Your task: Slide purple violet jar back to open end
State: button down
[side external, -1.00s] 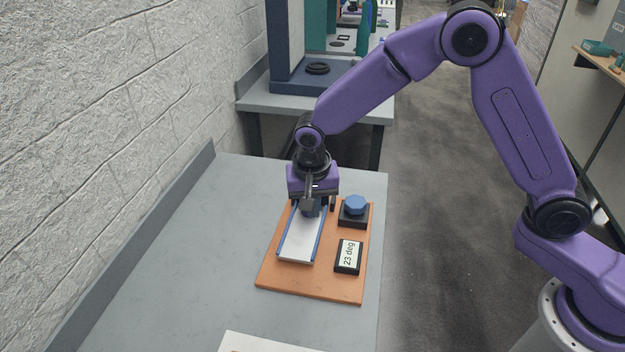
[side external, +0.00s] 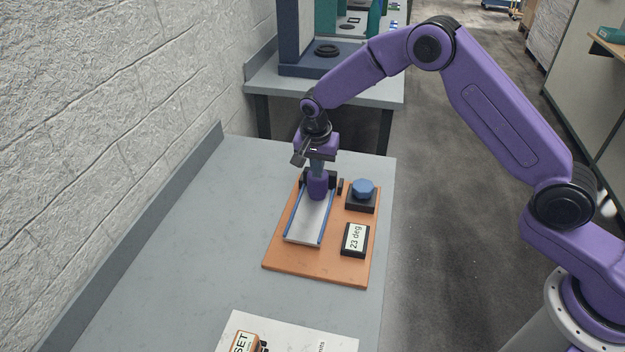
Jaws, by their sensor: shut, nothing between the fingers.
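The purple violet jar (side external: 318,187) stands upright at the far end of a pale sloping-looking track with blue side rails (side external: 311,220). A blue-grey upper part shows above its purple body, partly behind my gripper. Black blocks flank the jar at that end. The near end of the track shows no block. My gripper (side external: 299,158) is shut and empty, just above and left of the jar's top. Whether the fingers touch the jar is not clear from this angle.
The track sits on an orange board (side external: 320,268). A printed sheet (side external: 300,335) lies at the front. The grey table is clear at left.

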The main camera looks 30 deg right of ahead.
jog(key=shift+w+d, duration=0.95)
jog(key=shift+d, duration=0.1)
jog(key=shift+d+f, duration=0.1)
jog(key=shift+f, duration=0.8)
